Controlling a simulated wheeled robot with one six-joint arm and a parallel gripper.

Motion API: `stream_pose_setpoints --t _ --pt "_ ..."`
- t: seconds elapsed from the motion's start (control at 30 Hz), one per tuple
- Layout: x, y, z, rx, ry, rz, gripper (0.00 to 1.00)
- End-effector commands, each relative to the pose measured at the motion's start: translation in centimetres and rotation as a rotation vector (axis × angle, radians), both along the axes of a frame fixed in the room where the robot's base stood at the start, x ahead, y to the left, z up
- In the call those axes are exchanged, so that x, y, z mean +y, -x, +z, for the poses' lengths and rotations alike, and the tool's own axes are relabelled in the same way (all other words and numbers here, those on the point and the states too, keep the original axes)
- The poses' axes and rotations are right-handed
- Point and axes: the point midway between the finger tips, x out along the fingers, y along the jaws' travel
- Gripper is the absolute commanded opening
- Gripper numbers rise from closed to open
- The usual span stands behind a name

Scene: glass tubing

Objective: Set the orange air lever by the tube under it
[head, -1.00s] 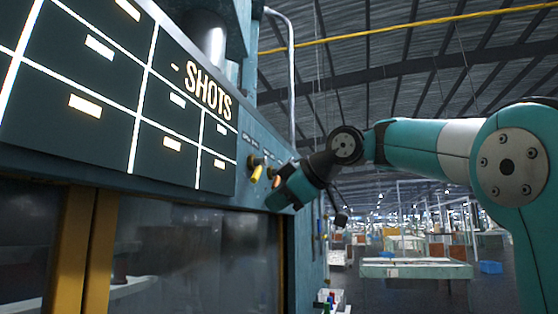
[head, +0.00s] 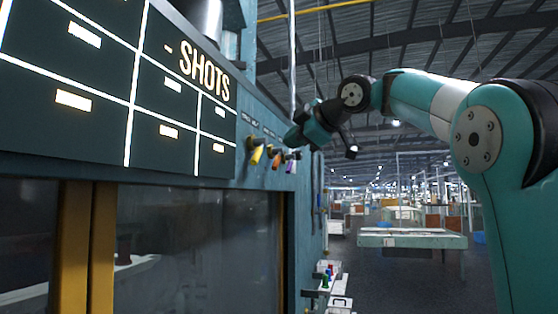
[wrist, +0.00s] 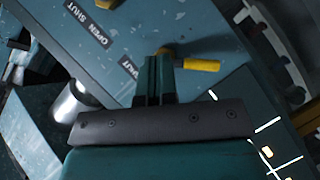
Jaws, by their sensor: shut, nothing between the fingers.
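In the head view, a row of small levers is on the teal machine's side panel. The orange lever (head: 277,160) hangs between a yellow lever (head: 257,155) and a purple one (head: 291,157). My gripper (head: 292,142) is close to the panel, above and right of the orange lever. In the wrist view, my gripper (wrist: 154,100) is shut and empty, its fingers pointing at the panel. The orange handle is not recognisable there. I cannot make out a tube under the orange lever.
A dark board marked SHOTS (head: 195,70) is left of the levers, above dark glass doors (head: 200,250). OPEN and SHUT labels (wrist: 90,22) are on the panel. A tray with small coloured items (head: 327,280) sits low at the right. The aisle beyond is open.

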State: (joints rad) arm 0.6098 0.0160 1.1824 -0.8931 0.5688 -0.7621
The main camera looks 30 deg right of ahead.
Motion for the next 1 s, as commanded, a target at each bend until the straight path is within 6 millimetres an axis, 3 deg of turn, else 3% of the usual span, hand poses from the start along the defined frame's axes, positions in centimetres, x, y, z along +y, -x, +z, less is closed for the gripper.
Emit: stream_pose_setpoints --t 0.27,0.4,0.6,1.0 --pt "1.1 -5.7 -1.5 0.005 -0.002 0.004 0.00" --pt "-0.3 -7.0 -2.7 0.005 -0.002 -0.002 0.00" --pt "-1.1 -8.0 -3.8 0.003 0.000 -0.001 0.00" --pt "-1.2 -8.1 -4.0 -0.001 0.002 -0.001 0.00"
